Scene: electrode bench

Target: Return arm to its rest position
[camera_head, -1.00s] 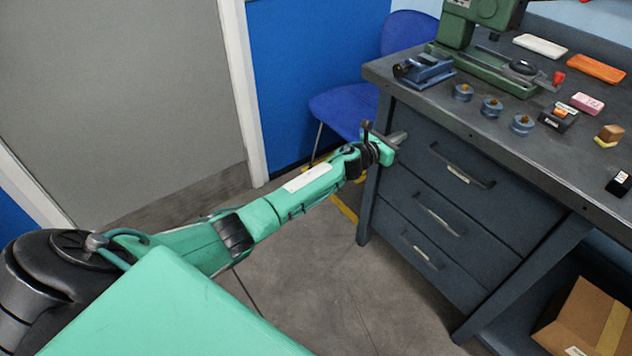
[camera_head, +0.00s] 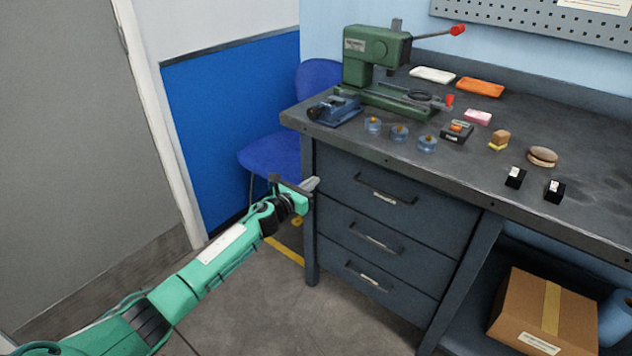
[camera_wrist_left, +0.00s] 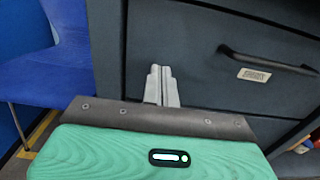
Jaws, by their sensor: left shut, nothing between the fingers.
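My left arm (camera_head: 205,262) is green and reaches in from the lower left in the head view. Its gripper (camera_head: 313,184) is at the left front corner of the workbench, below the top and beside the drawer cabinet. In the left wrist view the two grey fingers (camera_wrist_left: 161,86) are together with nothing between them, in front of the dark cabinet side. Whether they touch the cabinet I cannot tell. My right gripper is in neither view.
Drawers (camera_head: 375,190) face the front. A blue chair (camera_head: 268,155) stands behind the gripper. A cardboard box (camera_head: 540,312) sits on the lower shelf. Floor in front is clear.

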